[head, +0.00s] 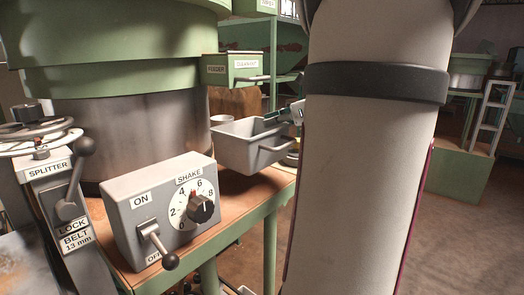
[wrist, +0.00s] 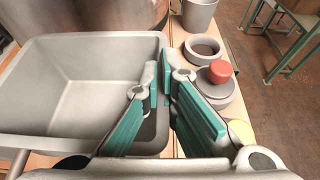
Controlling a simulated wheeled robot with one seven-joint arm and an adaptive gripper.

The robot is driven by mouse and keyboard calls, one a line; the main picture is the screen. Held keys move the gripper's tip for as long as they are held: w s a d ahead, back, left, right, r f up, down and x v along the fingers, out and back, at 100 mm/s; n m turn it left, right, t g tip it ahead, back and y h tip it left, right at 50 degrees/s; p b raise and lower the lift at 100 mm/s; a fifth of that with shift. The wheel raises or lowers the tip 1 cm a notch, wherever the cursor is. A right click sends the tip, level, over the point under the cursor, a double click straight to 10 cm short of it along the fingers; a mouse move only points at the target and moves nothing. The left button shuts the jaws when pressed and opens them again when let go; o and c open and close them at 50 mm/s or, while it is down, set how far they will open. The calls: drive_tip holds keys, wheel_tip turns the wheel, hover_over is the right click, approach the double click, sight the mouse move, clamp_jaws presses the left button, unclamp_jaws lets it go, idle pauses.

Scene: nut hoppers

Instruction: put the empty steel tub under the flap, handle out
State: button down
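The empty grey steel tub (head: 239,149) is below the green feeder box in the head view, and its handle (head: 275,147) faces the front right. In the wrist view the tub (wrist: 55,110) fills the left side, its inside bare. My gripper (head: 291,113) is at the tub's right rim. In the wrist view its teal-padded fingers (wrist: 161,85) straddle that rim, one inside and one outside, with the tips nearly together on it. The green feeder box (head: 246,68) has a bar handle at its front. I cannot tell whether the tub touches the bench.
A control box (head: 160,205) with a lever and dial stands on the bench (head: 262,190) in front. In the wrist view a grey bucket (wrist: 198,15), a ring (wrist: 203,48) and a red-knobbed part (wrist: 219,74) sit right of the tub.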

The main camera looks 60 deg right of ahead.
drive_tip(key=shift+f, duration=2.75)
drive_tip(key=shift+f, duration=0.1)
drive_tip(key=c, duration=2.3)
unclamp_jaws()
drive_tip(key=shift+f, duration=0.1)
drive_tip(key=o, duration=0.5)
drive_tip(key=shift+s+r, duration=0.15)
drive_tip(key=shift+r, duration=0.1)
drive_tip(key=v, duration=1.1)
drive_tip(key=shift+s, duration=0.35)
drive_tip(key=shift+a, duration=0.1)
